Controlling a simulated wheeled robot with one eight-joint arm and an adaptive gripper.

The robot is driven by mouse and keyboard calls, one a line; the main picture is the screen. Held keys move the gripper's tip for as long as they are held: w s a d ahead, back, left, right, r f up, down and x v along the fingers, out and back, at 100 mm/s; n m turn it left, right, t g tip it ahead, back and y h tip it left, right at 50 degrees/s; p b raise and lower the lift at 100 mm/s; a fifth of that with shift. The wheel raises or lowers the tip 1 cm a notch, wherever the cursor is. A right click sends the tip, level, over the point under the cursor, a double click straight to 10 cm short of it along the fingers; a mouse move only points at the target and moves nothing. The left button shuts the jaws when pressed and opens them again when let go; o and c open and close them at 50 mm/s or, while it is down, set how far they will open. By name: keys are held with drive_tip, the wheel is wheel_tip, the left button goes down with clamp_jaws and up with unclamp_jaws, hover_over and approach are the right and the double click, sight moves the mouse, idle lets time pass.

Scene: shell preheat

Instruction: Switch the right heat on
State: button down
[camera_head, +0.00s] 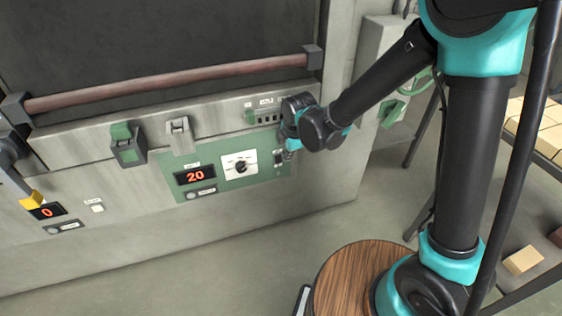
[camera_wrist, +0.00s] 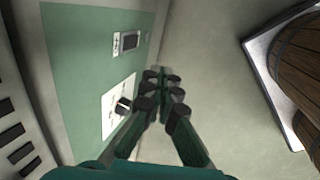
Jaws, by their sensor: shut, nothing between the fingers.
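A green control panel (camera_head: 228,192) on the front of the grey furnace carries a red display reading 20 (camera_head: 194,175) and a white plate with a black dial (camera_head: 240,166). A small dark switch (camera_head: 278,157) sits near its right end, and it also shows in the wrist view (camera_wrist: 130,40). Its label and on or off position are too small to tell. My gripper (camera_wrist: 163,76) is shut and empty, its tips close in front of the panel's edge. In the head view my wrist hides most of the fingers, and I cannot tell whether they touch the panel.
A long brown bar handle (camera_head: 165,83) crosses the furnace door. A green latch (camera_head: 126,146) and a grey latch (camera_head: 181,136) stick out below it. At far left are a display reading 0 (camera_head: 47,212) and a yellow-tipped lever (camera_head: 32,201). A rack with pale bricks (camera_head: 524,260) stands right.

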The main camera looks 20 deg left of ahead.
sight(280, 158)
drive_tip(key=shift+w+a+f, duration=0.75)
drive_tip(key=shift+w+f, duration=0.2)
drive_tip(key=shift+f, duration=0.7)
drive_tip(key=shift+w+a+f, duration=0.75)
drive_tip(key=shift+w+f, duration=0.2)
drive_tip(key=shift+f, duration=0.7)
drive_tip(key=shift+w+a+f, duration=0.75)
drive_tip(key=shift+w+f, duration=0.2)
drive_tip(key=shift+f, duration=0.7)
drive_tip(key=shift+w+a+f, duration=0.2)
drive_tip(key=shift+w, duration=0.05)
drive_tip(key=shift+r, duration=0.85)
